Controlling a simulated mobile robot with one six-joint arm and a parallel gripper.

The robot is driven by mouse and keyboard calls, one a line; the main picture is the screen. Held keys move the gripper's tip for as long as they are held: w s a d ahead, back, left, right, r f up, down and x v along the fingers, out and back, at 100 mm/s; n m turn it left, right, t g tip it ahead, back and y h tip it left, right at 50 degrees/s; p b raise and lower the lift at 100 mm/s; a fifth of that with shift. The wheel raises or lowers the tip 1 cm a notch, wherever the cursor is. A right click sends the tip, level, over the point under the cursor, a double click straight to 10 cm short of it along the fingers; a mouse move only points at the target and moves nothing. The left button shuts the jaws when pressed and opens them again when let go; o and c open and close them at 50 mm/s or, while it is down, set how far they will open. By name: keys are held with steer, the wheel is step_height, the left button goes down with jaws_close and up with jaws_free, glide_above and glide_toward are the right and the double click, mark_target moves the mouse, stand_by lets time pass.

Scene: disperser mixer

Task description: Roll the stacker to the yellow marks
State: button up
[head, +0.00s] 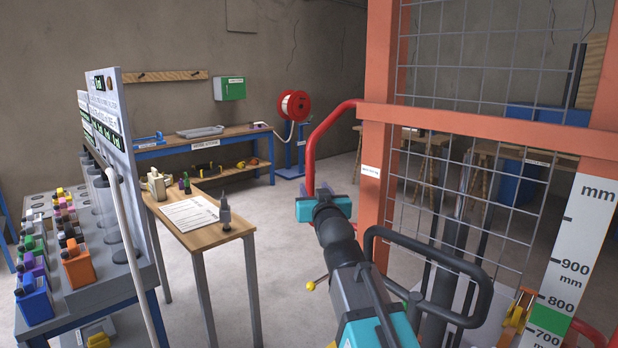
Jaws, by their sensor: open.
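The stacker's orange frame (375,150) stands close in front of me on the right, with wire mesh between its posts. A red bar handle (318,132) curves out from its left post. My gripper (322,196) is at the lower end of this red handle; its jaws are open, and I cannot tell whether they are around the bar or only in front of it. A black looped handle (478,292) stands to the right of my arm, low in front of the mesh. The yellow marks are not visible in this view.
A narrow wooden table (205,228) with a paper sheet stands left of my arm. A blue-legged rack (95,290) with coloured blocks is at far left. A workbench (215,138) and red hose reel (295,105) stand at the back. Grey floor (285,235) between is clear.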

mark_target(309, 176)
steer(key=shift+w+a+p, duration=0.3)
steer(key=shift+w+a, duration=0.05)
steer(key=shift+w, duration=1.5)
steer(key=shift+w+a+p, duration=0.25)
steer(key=shift+w+a, duration=0.1)
steer(key=shift+w, duration=1.45)
steer(key=shift+w+a+p, duration=0.3)
steer(key=shift+w+a, duration=0.05)
steer(key=shift+w, duration=1.5)
jaws_close()
steer(key=shift+d, duration=0.15)
steer(key=shift+w, duration=0.1)
